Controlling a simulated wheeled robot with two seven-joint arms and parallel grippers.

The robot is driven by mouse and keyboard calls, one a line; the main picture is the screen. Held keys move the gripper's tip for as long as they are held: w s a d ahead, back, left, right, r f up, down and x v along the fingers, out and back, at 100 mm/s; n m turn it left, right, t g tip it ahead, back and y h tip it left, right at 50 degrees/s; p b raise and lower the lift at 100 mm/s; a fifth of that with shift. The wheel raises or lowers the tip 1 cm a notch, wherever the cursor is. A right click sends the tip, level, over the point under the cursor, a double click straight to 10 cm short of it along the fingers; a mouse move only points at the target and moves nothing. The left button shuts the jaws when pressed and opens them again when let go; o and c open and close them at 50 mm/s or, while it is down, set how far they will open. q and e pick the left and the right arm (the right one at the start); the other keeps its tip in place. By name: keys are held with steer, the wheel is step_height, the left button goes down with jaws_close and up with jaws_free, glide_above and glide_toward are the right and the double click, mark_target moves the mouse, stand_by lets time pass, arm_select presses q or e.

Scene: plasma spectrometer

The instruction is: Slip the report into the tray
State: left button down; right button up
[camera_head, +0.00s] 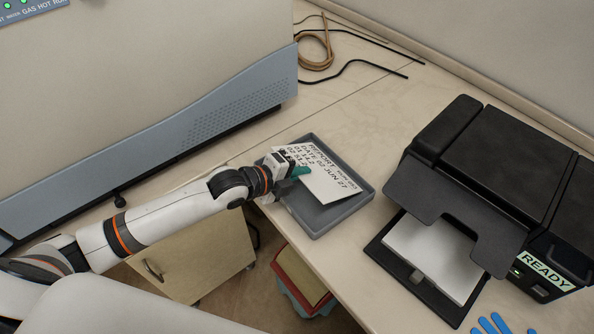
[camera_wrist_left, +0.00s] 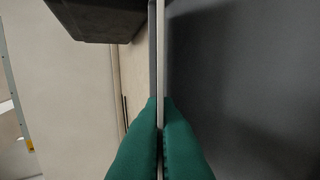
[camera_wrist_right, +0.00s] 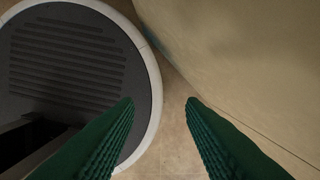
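The report (camera_head: 322,172) is a white sheet with black print, tilted over the grey tray (camera_head: 358,202) on the table. My left gripper (camera_head: 300,172) is shut on the report's left edge, with its green fingertips at the sheet. In the left wrist view the green fingers (camera_wrist_left: 160,130) pinch the thin sheet (camera_wrist_left: 160,60) edge-on. The head view does not clearly show whether the sheet's lower edge touches the tray floor. My right gripper (camera_wrist_right: 160,105) is open and empty, seen only in its own wrist view, above the floor.
A black printer (camera_head: 480,170) with white paper (camera_head: 435,256) in its output stands right of the tray. A large grey instrument (camera_head: 150,80) is at the left. Cables (camera_head: 318,55) lie at the back. A drawer cabinet (camera_head: 195,258) is below the table. Blue gloves (camera_head: 495,324) lie at front right.

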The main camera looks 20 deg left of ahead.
arm_select(q)
steer(key=shift+f, duration=0.25)
steer(key=c, duration=1.6)
jaws_free()
steer(key=b+v, duration=0.2)
steer(key=v, duration=1)
steer(key=shift+d, duration=0.15)
